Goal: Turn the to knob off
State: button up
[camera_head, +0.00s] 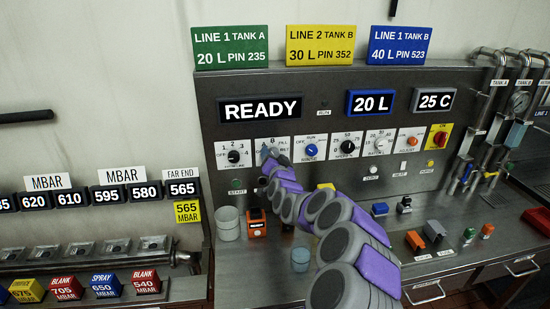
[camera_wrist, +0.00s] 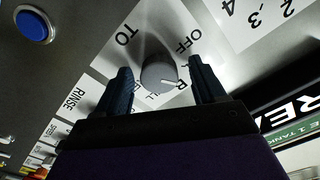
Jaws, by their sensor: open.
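The TO knob (camera_wrist: 155,70) is a round grey dial on a white label plate (camera_wrist: 112,66) in the wrist view. TO and OFF are printed around it, and other letters are partly covered. A white pointer mark on the knob points toward the lower right, near the B, away from OFF. My gripper (camera_wrist: 161,72) is open, with one dark finger on each side of the knob. I cannot tell whether the fingers touch it. In the head view my gripper (camera_head: 268,158) is at the panel, and the knob is mostly hidden behind it.
A black knob (camera_head: 233,156) is to the left on the panel, and a blue knob (camera_head: 311,150) is to the right. READY (camera_head: 261,109) shows on a display above. A grey cup (camera_head: 228,223) and an orange-and-black block (camera_head: 256,224) stand on the bench below.

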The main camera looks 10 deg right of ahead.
jog(key=shift+a, duration=0.4)
jog(key=shift+c, duration=0.7)
jog(key=shift+d, duration=0.75)
jog(key=c, duration=0.6)
jog(key=shift+a, duration=0.3)
jog(key=c, duration=0.3)
jog(key=shift+f, duration=0.1)
